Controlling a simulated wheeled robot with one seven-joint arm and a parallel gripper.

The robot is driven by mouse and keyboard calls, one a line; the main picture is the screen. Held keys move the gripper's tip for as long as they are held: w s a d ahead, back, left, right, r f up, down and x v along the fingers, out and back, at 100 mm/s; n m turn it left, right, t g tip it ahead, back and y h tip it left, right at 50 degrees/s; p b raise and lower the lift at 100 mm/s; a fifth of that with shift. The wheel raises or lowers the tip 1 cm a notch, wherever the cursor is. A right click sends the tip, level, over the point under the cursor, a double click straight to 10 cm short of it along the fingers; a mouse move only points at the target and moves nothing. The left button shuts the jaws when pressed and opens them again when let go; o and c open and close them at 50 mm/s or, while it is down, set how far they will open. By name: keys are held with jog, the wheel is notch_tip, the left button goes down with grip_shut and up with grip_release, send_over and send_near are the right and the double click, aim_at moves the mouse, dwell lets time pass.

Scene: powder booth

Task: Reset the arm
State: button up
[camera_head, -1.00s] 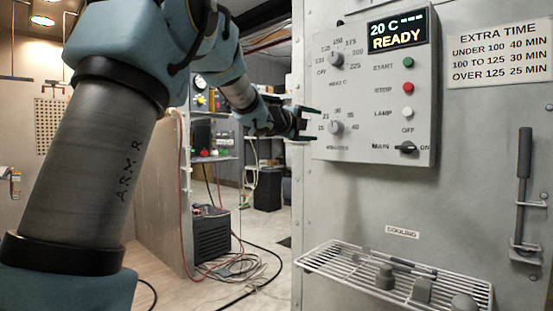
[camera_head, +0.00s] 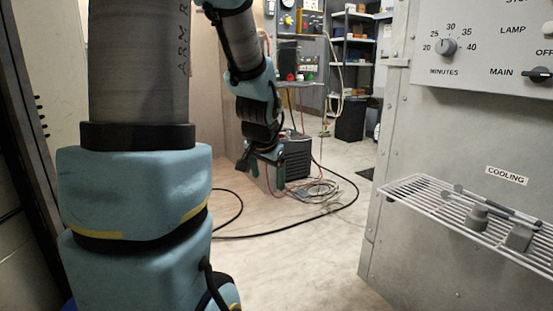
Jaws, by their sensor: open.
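My arm rises at the left and folds over so that its forearm hangs down near the middle of the view. My gripper (camera_head: 268,178) points downward at its end, with its two dark fingers apart. Nothing shows between the fingers. It hangs in open air in front of the compressor-like black box (camera_head: 297,158), clear of the oven and of the rack.
The grey oven (camera_head: 400,210) stands at the right with its control panel (camera_head: 480,50). A white wire cooling rack (camera_head: 420,198) juts from its side, holding small grey parts (camera_head: 478,217). Hoses and a black cable (camera_head: 300,228) lie on the floor.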

jog(key=s+a+f+n+g, duration=0.2)
jog(key=s+f+n, duration=0.1)
jog(key=s, duration=0.4)
jog(key=s+a+f+n+g, duration=0.2)
jog(key=s+a+f+g, duration=0.1)
jog(key=s, duration=0.4)
notch_tip(320, 180, up, 19)
jog(key=p, duration=1.8)
jog(key=shift+w+d+t+p, duration=0.2)
jog(key=shift+d+t+p, duration=0.1)
jog(key=shift+p, duration=0.1)
jog(key=shift+f, duration=0.15)
